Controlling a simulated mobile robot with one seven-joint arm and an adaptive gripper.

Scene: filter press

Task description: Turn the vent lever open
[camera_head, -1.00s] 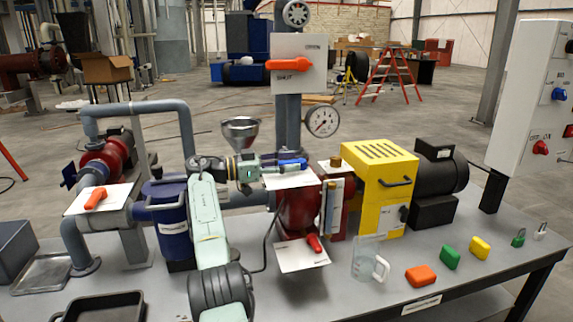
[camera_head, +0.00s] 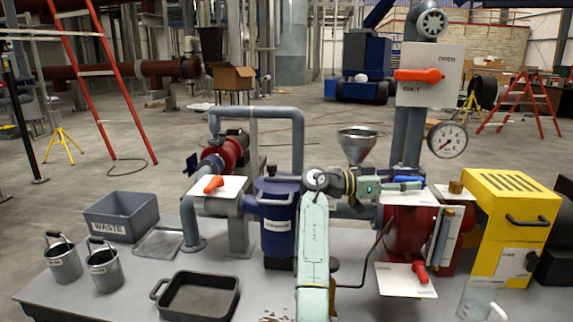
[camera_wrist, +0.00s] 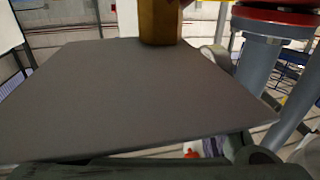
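A blue lever (camera_head: 411,182) shows just above a white plate (camera_head: 408,198) on top of the red pump body (camera_head: 400,225). I cannot read a label there, so I cannot tell if it is the vent lever. My gripper (camera_head: 388,187) reaches right, level with this blue lever, with its tip at or very near it. Contact and finger opening are too small to make out. In the wrist view a dark grey flat plate (camera_wrist: 130,95) fills the foreground, with a brass hexagonal fitting (camera_wrist: 160,20) behind it. No lever is clear there.
Orange levers sit on an upright OPEN/SHUT panel (camera_head: 428,90) and a left plate (camera_head: 233,187); a red one (camera_head: 420,271) sits on a front plate.

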